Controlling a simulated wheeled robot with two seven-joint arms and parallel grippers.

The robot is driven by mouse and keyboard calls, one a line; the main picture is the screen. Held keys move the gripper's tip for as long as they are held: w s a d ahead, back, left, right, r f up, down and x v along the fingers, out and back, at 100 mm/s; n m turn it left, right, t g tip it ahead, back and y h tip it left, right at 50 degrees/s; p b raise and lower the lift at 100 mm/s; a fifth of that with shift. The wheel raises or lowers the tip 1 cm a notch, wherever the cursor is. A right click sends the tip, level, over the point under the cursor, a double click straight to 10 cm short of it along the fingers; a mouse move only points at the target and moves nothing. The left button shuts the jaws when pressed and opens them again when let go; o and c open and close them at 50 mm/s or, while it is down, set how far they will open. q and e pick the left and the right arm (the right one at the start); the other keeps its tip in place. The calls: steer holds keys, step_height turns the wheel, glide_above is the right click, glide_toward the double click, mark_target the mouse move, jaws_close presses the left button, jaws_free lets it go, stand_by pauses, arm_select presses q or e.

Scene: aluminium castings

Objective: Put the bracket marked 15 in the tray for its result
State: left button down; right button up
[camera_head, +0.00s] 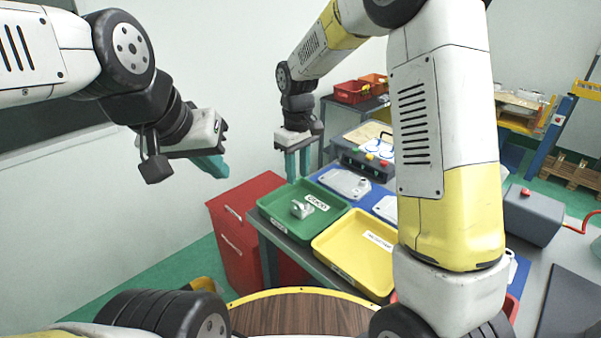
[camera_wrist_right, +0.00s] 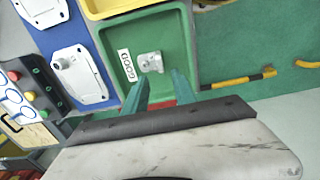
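A small grey bracket (camera_head: 301,208) lies in the green tray (camera_head: 272,217), whose label reads GOOD. In the right wrist view the bracket (camera_wrist_right: 151,62) sits beside that label on the green tray's floor (camera_wrist_right: 165,28). No number can be read on it. My right gripper (camera_head: 297,165) is above the far left part of the tray, pointing down. Its teal fingers (camera_wrist_right: 158,90) are apart with nothing between them, clear of the bracket. My left gripper (camera_head: 213,166) hangs in the air at the left, away from the trays; its finger gap cannot be made out.
A yellow tray (camera_head: 345,262) with a label stands beside the green one. Grey castings (camera_head: 345,182) lie on blue mats (camera_head: 326,172) behind. A box with coloured buttons (camera_head: 362,158) stands further back. A red cabinet (camera_head: 232,233) is left of the bench. My right arm hides part of the bench.

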steer(key=s+d+r+m+t+y, duration=0.1)
steer(key=s+d+r+m, duration=0.1)
steer(key=s+d+r, duration=0.3)
steer(key=s+d+r+m+t, duration=0.1)
steer(key=s+d+r+m, duration=0.2)
steer(key=r, duration=0.4)
steer(key=s+d+r+m+t, duration=0.1)
steer(key=s+d+t, duration=0.1)
steer(key=s, duration=0.5)
steer(key=s+d+r+m+t+y, duration=0.1)
steer(key=s+d+r+m+t, duration=0.1)
steer(key=s+d, duration=0.3)
steer(key=shift+s+r, duration=0.15)
steer(key=shift+s, duration=0.75)
steer(key=shift+d, duration=0.2)
